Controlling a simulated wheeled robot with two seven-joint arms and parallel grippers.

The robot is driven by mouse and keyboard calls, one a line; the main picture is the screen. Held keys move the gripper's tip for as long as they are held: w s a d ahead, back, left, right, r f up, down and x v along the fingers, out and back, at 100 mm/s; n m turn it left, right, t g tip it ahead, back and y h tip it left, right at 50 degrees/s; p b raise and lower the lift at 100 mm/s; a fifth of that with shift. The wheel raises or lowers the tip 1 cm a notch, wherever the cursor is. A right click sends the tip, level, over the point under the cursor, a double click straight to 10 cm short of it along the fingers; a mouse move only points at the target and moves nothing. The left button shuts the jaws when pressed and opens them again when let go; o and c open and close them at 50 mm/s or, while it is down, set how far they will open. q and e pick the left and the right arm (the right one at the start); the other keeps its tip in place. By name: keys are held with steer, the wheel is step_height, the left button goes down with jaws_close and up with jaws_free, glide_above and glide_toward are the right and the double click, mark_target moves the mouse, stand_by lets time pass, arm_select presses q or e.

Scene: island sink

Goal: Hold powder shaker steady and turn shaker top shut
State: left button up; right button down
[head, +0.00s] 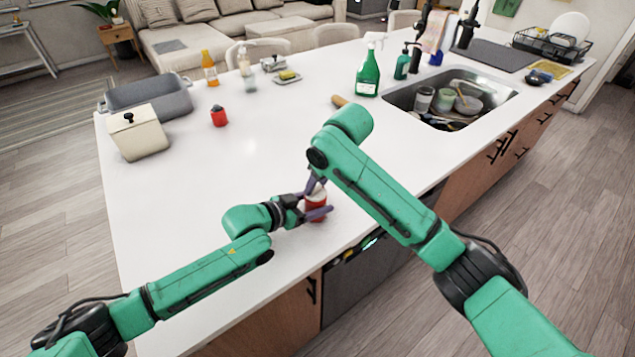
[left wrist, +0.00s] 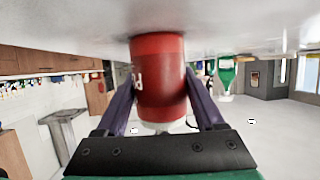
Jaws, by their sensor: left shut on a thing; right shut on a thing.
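The powder shaker (head: 316,206) is a red cylinder with a pale top, standing upright on the white island near its front edge. My left gripper (head: 318,211) comes in from the left, with its purple fingers shut around the red body. In the left wrist view, which is upside down, the fingers lie on both sides of the shaker (left wrist: 160,78). My right gripper (head: 314,185) reaches down from above and is shut on the shaker top (head: 315,192). My right forearm and fingers partly hide the top, so its turn cannot be told.
A green spray bottle (head: 368,72) stands near the sink (head: 450,97), which holds dishes. The counter left of my grippers is clear.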

stand_by(0.5)
steer(key=shift+c, duration=2)
jaws_free()
steer(key=shift+r, duration=0.15)
steer(key=v, duration=1.2)
